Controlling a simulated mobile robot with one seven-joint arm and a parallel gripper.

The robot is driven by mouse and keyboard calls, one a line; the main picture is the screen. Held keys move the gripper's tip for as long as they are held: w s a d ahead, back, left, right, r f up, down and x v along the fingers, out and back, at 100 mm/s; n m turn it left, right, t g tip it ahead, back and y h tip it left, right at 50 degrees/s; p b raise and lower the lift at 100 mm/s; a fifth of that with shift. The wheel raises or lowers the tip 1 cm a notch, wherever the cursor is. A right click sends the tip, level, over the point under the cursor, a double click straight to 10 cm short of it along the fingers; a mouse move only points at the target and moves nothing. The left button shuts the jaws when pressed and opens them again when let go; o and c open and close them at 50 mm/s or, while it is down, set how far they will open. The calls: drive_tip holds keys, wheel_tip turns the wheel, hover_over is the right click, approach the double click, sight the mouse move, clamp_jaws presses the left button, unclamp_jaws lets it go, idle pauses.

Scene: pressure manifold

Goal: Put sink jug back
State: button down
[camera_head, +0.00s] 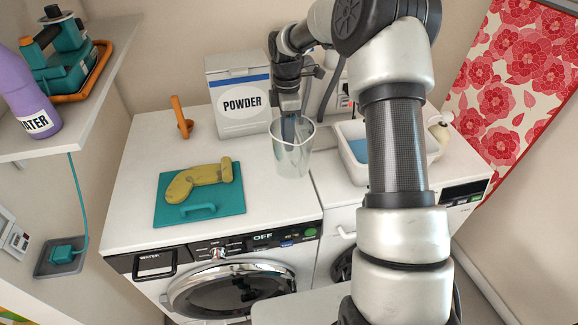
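A clear jug (292,158) is upright at the right rear of the left machine's white top, near the gap between the two machines. I cannot tell whether its base rests on the top or is slightly above it. My gripper (289,122) points down from above at the jug's rim. Its fingers overlap the jug's upper part, seen partly through the clear wall. I cannot tell whether they are closed on the rim. A white basin (347,136) with blue inside, likely the sink, is to the right of the jug, partly hidden by my arm.
A white POWDER box (240,101) stands close behind and left of the jug. An orange hook-like object (181,118) stands at the back. A shelf (100,90) with a purple bottle (25,90) is on the left.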

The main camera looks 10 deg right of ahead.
drive_tip(key=shift+f, duration=3.3)
drive_tip(key=shift+f, duration=0.1)
drive_tip(key=shift+f, duration=0.15)
drive_tip(key=c, duration=1)
unclamp_jaws()
